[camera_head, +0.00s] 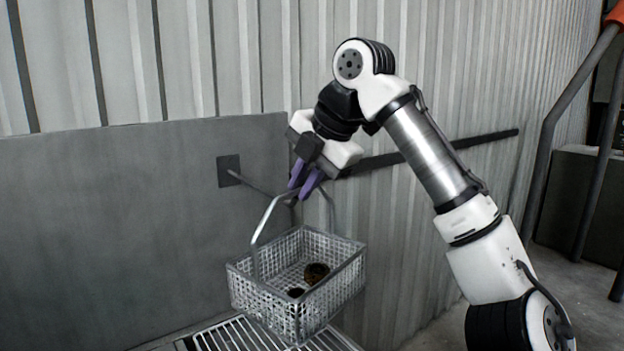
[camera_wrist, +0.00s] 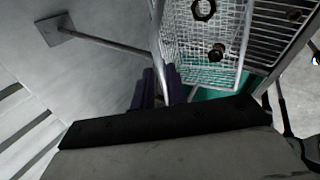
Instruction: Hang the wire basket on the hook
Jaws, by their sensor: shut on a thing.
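The wire basket (camera_head: 300,275) hangs below my gripper (camera_head: 305,185) in the head view, with its tall handle upright. The purple fingers are shut on the top bar of the handle. A couple of small dark parts lie in the basket. The hook (camera_head: 262,187) is a thin rod sticking out from a square plate on the grey wall panel, and its outer end reaches close to the handle top. In the wrist view the basket (camera_wrist: 205,45) is beyond the fingers (camera_wrist: 158,90), and the hook (camera_wrist: 110,45) runs from its plate towards them. I cannot tell whether hook and handle touch.
A slatted metal grate (camera_head: 255,335) lies below the basket. The grey panel (camera_head: 110,220) and a corrugated wall (camera_head: 440,70) stand behind. A dark rail (camera_head: 480,140) runs along the wall to the right. Bent metal handrails (camera_head: 560,110) stand at the far right.

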